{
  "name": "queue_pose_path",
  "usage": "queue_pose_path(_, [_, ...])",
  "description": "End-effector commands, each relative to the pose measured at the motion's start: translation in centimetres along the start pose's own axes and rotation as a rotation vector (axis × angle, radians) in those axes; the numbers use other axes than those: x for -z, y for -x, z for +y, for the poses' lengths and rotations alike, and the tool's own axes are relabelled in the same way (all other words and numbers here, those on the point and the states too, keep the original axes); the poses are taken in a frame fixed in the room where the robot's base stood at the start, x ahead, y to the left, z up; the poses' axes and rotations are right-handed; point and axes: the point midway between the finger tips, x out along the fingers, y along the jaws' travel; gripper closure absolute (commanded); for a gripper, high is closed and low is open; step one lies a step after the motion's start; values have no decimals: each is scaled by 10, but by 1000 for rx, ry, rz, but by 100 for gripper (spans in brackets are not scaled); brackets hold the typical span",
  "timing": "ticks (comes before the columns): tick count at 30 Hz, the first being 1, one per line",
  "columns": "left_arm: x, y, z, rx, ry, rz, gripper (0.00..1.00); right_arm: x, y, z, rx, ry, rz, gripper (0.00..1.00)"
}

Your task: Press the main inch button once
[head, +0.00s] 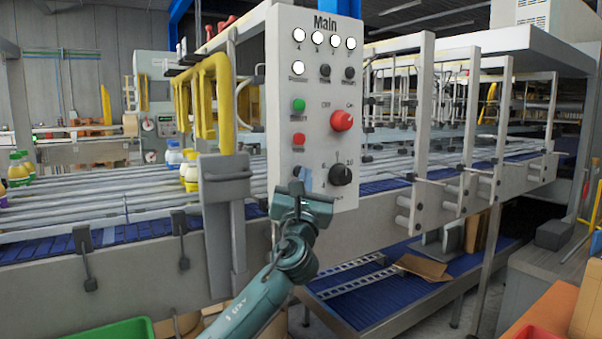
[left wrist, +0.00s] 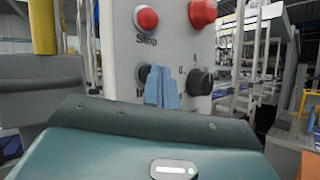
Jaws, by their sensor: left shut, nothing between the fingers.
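The grey Main control panel (head: 320,60) stands upright in front of the conveyor. A dark button low on its left side, with a label mostly covered, shows in the left wrist view (left wrist: 143,73); it looks like the inch button. In the head view my left gripper (head: 304,178) largely covers that spot. The gripper is shut and empty, its blue fingertips (left wrist: 163,82) in front of the button's right part. I cannot tell whether they touch it. My right gripper is not in view.
A yellow guard handle (head: 226,105) stands left of the panel. Conveyor rails run behind.

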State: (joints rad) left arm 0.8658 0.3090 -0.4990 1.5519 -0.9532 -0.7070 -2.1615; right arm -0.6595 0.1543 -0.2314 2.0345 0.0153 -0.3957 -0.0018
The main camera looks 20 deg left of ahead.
Motion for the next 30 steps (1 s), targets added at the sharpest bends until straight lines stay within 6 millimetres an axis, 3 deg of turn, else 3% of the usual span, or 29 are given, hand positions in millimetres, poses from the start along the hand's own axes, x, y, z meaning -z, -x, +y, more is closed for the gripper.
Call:
queue_pose_path(18, [2, -3, 3, -3, -1, 1, 100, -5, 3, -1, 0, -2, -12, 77])
queue_pose_path(30, [-7, 9, -6, 0, 0, 1, 100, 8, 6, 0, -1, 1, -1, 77])
